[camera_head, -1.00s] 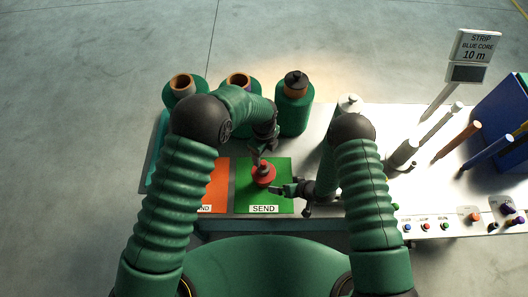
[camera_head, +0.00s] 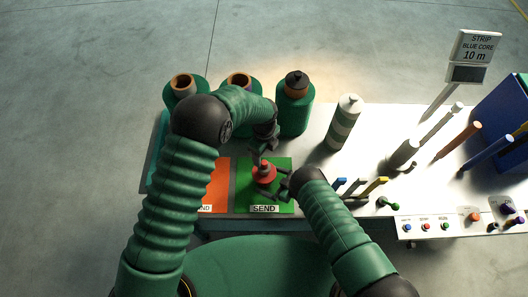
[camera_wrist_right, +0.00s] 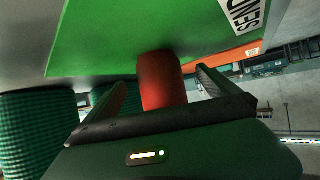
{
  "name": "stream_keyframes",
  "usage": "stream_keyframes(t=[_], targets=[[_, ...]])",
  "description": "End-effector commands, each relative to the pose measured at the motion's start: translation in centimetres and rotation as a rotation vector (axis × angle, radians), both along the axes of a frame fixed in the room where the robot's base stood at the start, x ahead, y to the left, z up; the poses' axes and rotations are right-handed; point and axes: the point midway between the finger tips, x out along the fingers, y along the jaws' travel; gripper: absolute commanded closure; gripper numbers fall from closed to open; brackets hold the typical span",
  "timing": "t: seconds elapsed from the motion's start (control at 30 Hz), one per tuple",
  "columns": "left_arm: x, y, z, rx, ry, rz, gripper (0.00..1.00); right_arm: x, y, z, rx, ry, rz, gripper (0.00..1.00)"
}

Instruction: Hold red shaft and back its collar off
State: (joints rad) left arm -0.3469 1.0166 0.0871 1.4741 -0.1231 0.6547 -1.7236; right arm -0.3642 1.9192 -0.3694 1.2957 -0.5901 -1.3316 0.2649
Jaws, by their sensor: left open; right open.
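The red shaft (camera_head: 264,174) stands on the green SEND pad (camera_head: 285,165), with a wider red part low down; I cannot make out the collar separately. My left gripper (camera_head: 261,157) is open, pointing down at the shaft's top; I cannot tell if it touches. My right gripper (camera_head: 268,194) is open, low at the shaft's near right side. In the right wrist view a red cylinder (camera_wrist_right: 161,80) shows between and beyond the two open fingers (camera_wrist_right: 163,92), with a gap on either side. Its lower end is hidden by the gripper body.
An orange pad (camera_head: 217,180) lies left of the green one. Pegs, small coloured pieces and a button panel (camera_head: 440,226) fill the right side. A sign (camera_head: 475,47) stands at the back right.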

Motion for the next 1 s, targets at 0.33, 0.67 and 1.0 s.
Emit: stream_keyframes(t=[0.33, 0.67, 1.0], targets=[[0.0, 0.0, 0.0, 0.0, 0.0, 0.0, 0.38, 1.0, 1.5, -1.0, 0.0, 0.0, -0.001, 0.0], [0.0, 0.0, 0.0, 0.0, 0.0, 0.0, 0.38, 1.0, 1.5, -1.0, 0.0, 0.0, -0.001, 0.24], [0.0, 0.0, 0.0, 0.0, 0.0, 0.0, 0.38, 1.1, 1.5, -1.0, 0.0, 0.0, -0.001, 0.68]])
